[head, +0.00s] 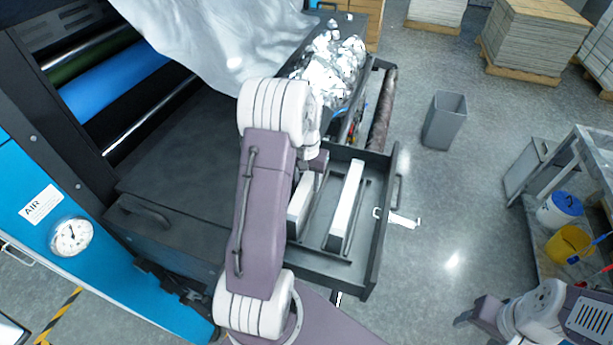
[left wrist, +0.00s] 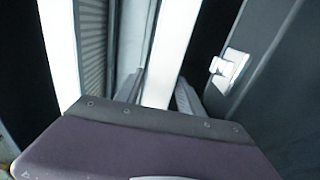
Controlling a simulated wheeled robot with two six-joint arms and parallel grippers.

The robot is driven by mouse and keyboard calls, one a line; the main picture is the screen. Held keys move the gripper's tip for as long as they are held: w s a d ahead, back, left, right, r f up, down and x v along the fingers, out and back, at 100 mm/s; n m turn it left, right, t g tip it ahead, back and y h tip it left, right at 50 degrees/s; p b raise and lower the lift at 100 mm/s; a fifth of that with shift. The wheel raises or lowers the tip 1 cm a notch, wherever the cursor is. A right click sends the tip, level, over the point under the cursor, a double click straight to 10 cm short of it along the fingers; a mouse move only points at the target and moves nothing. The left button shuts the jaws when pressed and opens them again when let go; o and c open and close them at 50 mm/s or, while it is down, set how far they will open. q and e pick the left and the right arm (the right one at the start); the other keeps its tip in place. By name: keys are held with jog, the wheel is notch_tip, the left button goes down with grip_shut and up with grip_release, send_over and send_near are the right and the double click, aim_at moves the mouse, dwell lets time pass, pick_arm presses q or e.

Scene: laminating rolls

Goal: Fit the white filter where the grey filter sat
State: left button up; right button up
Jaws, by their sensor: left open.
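Two long white-edged filters lie side by side in an open dark drawer (head: 361,264). The right one (head: 345,205) is a plain white bar in the head view; it also shows in the left wrist view (left wrist: 166,50). The left one (head: 299,208) is partly hidden by my left arm; in the left wrist view (left wrist: 92,45) it shows a grey ribbed face beside a white edge. My left gripper (left wrist: 160,93) is open above the drawer, with a finger on each side of the right bar. Contact cannot be told. My right gripper (head: 470,312) is low at right, far from the drawer.
Crumpled silver foil (head: 335,70) and a dark roll (head: 382,110) lie behind the drawer. A white sheet (head: 215,40) drapes over the machine. A grey bin (head: 444,120) stands on the open floor. A cart (head: 575,190) with buckets stands at right.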

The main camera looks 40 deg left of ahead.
pick_arm(q)
notch_tip(320, 180, up, 5)
jog(key=shift+w+f+b, duration=0.1)
jog(key=shift+w+b, duration=0.05)
jog(key=shift+b, duration=0.35)
notch_tip(320, 180, up, 7)
jog(key=shift+r, duration=0.2)
jog(key=shift+s+d+r, duration=0.1)
jog(key=shift+s, duration=0.15)
